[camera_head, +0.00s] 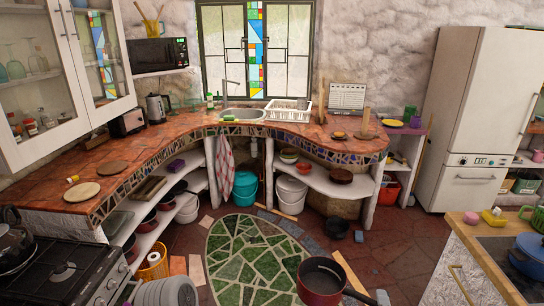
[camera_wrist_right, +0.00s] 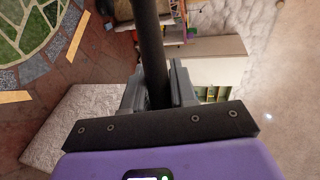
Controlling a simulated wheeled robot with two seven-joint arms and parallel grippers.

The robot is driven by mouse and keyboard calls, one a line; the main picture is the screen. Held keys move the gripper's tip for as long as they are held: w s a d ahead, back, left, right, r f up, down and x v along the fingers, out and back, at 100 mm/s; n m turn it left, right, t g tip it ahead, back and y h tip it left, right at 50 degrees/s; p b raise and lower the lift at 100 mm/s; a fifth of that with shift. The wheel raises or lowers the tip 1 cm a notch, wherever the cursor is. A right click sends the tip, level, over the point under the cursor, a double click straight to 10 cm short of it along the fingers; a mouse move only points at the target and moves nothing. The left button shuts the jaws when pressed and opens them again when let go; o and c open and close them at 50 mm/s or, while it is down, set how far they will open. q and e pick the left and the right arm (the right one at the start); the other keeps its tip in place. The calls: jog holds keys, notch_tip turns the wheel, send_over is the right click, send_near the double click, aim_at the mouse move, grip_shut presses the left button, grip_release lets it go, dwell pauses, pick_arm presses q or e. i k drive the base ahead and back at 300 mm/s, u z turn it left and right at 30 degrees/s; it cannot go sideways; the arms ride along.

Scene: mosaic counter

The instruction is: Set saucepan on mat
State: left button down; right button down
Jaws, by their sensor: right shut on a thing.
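A dark red saucepan (camera_head: 321,279) with a dark inside hangs low at the bottom centre of the head view, upright above the floor. Its black handle points to the lower right. My right gripper (camera_wrist_right: 157,80) is shut on this handle (camera_wrist_right: 150,35) in the right wrist view; the pan's bowl is out of that view. Two flat round wooden mats lie on the left counter: a paler near one (camera_head: 82,191) and a browner far one (camera_head: 112,168). I cannot tell which is the task's mat. My left gripper is not in view.
The curved terracotta counter (camera_head: 180,140) holds a kettle, toaster, sink and dish rack (camera_head: 288,111). A black stove (camera_head: 65,270) stands at left. At right, a wooden-topped unit (camera_head: 478,245) bears a blue pot (camera_head: 528,255).

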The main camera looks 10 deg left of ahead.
aim_at(96, 192)
jog(key=u, duration=0.3)
jog(key=i, duration=1.45)
jog(key=u, duration=1.6)
jog(key=i, duration=0.85)
jog(key=u, duration=0.75)
